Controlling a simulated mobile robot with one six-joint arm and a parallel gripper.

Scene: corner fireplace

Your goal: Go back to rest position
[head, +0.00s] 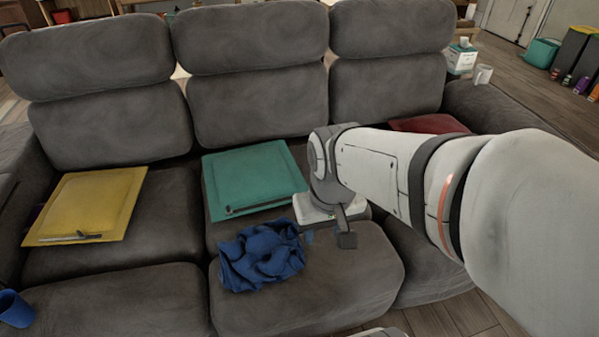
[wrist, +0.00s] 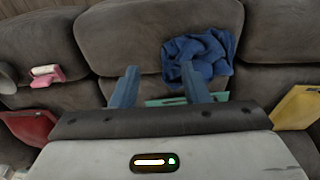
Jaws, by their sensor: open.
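My gripper (head: 328,238) hangs over the middle seat of the grey sofa, at the end of my arm, which reaches in from the right. In the wrist view its two blue fingers (wrist: 157,88) are spread with nothing between them. A crumpled blue cloth (head: 262,255) lies on the middle seat, just left of my gripper in the head view. In the wrist view the cloth (wrist: 205,55) shows beyond the right finger.
A yellow cushion (head: 88,205), a teal cushion (head: 252,178) and a partly hidden red cushion (head: 430,124) rest on the sofa (head: 95,115). A pink-and-white item (wrist: 47,76) lies on a seat. A blue cup (head: 15,308) is at lower left.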

